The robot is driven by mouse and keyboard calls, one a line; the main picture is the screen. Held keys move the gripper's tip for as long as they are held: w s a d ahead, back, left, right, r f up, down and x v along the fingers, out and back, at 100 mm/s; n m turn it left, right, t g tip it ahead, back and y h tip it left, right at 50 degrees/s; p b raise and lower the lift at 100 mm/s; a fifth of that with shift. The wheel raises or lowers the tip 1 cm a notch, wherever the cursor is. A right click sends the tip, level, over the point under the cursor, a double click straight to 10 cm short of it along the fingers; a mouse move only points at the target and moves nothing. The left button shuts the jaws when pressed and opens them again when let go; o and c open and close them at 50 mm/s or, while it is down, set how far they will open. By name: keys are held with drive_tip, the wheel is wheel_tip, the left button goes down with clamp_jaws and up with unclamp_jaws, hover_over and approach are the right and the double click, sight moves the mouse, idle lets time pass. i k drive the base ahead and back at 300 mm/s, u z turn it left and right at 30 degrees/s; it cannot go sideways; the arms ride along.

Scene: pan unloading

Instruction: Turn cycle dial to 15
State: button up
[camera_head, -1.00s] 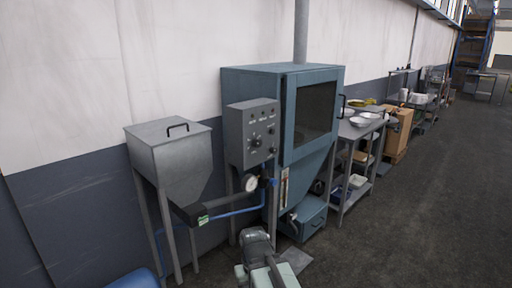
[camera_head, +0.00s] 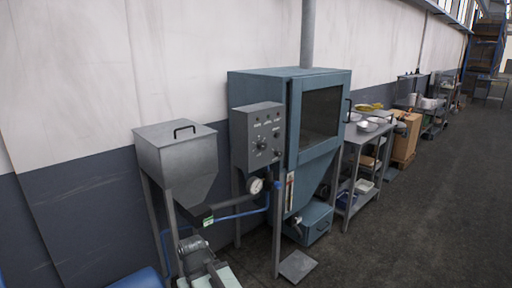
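The cycle dial looks to be the larger round knob (camera_head: 262,145) on the grey control box (camera_head: 242,148), which is fixed to the left side of the blue cabinet (camera_head: 318,158). Its scale and pointer are too small to read. Smaller knobs sit to its right and a row of small fittings above it. My arm shows at the bottom of the picture, left of centre, below and in front of the box and well apart from it. I cannot make out my gripper's fingers.
A grey hopper (camera_head: 178,160) on legs stands left of the control box. A pressure gauge (camera_head: 256,186) and blue hose lie below the box. A steel table (camera_head: 352,136) with bowls is at the right. Open floor (camera_head: 420,220) lies right.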

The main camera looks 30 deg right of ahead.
sight(261, 146)
drive_tip(key=i, duration=0.9)
drive_tip(key=z, duration=0.05)
